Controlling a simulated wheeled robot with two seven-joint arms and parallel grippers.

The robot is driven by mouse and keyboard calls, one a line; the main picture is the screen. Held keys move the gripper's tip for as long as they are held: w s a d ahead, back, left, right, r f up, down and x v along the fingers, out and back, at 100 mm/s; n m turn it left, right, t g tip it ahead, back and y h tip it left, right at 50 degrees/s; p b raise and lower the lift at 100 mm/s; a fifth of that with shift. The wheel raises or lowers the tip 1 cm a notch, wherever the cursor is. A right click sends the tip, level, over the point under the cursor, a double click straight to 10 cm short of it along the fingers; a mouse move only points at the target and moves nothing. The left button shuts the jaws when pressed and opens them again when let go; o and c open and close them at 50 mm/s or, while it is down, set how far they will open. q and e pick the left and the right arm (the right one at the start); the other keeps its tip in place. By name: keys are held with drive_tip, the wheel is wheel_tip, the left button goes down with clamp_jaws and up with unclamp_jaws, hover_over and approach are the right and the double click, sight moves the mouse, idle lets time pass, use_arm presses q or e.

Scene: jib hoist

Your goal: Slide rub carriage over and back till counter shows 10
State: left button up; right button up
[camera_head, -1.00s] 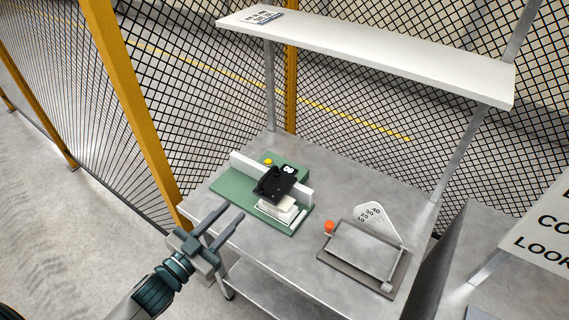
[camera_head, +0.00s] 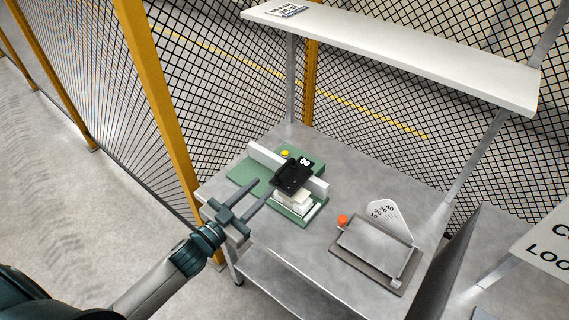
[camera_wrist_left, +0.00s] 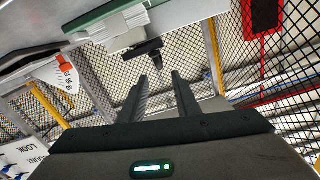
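The rub carriage (camera_head: 292,176) is a black block on a white rail (camera_head: 265,158) over a green base (camera_head: 243,172). White blocks (camera_head: 293,198) sit in front of and under it. The counter (camera_head: 305,161) is a small black display with white digits, too small to read surely. My left gripper (camera_head: 261,192) is open and empty, its fingers pointing toward the green base, short of the carriage. In the left wrist view the open fingers (camera_wrist_left: 160,85) show, with the black carriage part (camera_wrist_left: 142,49) beyond them. My right gripper is not in view.
A yellow button (camera_head: 285,153) is on the green base behind the rail. A grey framed device (camera_head: 375,254) with an orange knob (camera_head: 342,220) and numbered scale stands to the right. A white shelf (camera_head: 400,55) hangs above the metal table (camera_head: 370,180). Mesh fencing stands behind.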

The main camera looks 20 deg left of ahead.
sight(280, 170)
use_arm(q)
drive_tip(key=p+x, duration=0.3)
drive_tip(key=x, duration=0.8)
drive_tip(key=shift+w+d, duration=0.1)
drive_tip(key=shift+w, duration=0.2)
drive_tip(key=shift+c, duration=0.2)
clamp_jaws()
